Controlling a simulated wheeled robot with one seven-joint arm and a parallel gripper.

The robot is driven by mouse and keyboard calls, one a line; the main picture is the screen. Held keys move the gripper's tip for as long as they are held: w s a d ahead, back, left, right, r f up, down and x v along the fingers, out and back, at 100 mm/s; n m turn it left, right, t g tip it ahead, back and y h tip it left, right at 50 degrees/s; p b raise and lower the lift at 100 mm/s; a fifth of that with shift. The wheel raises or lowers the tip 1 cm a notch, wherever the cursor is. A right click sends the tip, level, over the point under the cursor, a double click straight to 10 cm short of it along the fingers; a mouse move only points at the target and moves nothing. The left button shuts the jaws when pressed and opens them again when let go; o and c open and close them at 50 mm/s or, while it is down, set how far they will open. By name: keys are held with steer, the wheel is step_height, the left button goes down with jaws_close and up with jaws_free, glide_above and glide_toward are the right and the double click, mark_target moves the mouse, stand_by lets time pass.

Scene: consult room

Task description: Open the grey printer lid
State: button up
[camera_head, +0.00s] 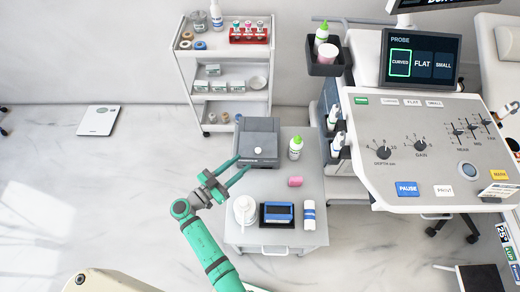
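The grey printer (261,126) stands at the back of a small light-grey table. Its lid looks shut, with a pale round knob (258,150) near the front edge. My gripper (243,165) comes in from the lower left, with its two green fingers spread apart and nothing seen between them. The fingertips are close to the printer's front left corner, left of the knob. I cannot tell whether a fingertip touches the printer.
On the table (262,183) are a green-capped bottle (295,148), a pink item (295,182), a white jug-like vessel (244,208), a blue-and-black device (277,214) and a white tube (309,215). A shelf cart (196,75) stands behind; an ultrasound console (425,150) stands right.

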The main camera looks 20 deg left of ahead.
mark_target(258, 150)
steer(key=x, duration=1)
jaws_close()
